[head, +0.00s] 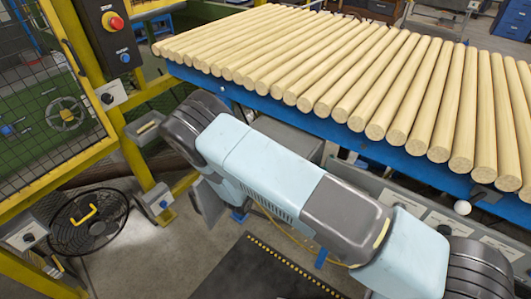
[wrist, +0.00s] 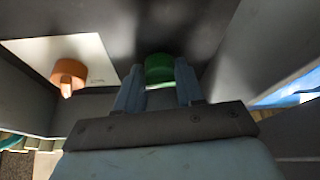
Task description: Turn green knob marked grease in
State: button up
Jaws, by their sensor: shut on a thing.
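The green knob (wrist: 159,66) shows at the top middle of the wrist view, on a dark surface. My gripper (wrist: 158,76) is shut on it, with one finger on the left side and one on the right. Part of the knob is hidden between the fingers. I cannot read any marking beside it. In the head view my arm crosses the middle and lower right, and neither my gripper nor the green knob can be made out there.
An orange knob (wrist: 69,76) on a white plate (wrist: 58,52) is left of my gripper, with grey walls close on both sides. In the head view, wooden rods (head: 335,65) lie on a blue frame (head: 315,120). A black fan (head: 90,220) stands by the yellow fence.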

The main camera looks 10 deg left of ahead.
jog(key=shift+s+a+f, duration=0.1)
jog(key=shift+f, duration=0.05)
jog(key=o, duration=1)
jog(key=shift+o, duration=0.2)
jog(key=v, duration=1.3)
jog(key=shift+s, duration=0.3)
jog(key=shift+a+f, duration=0.1)
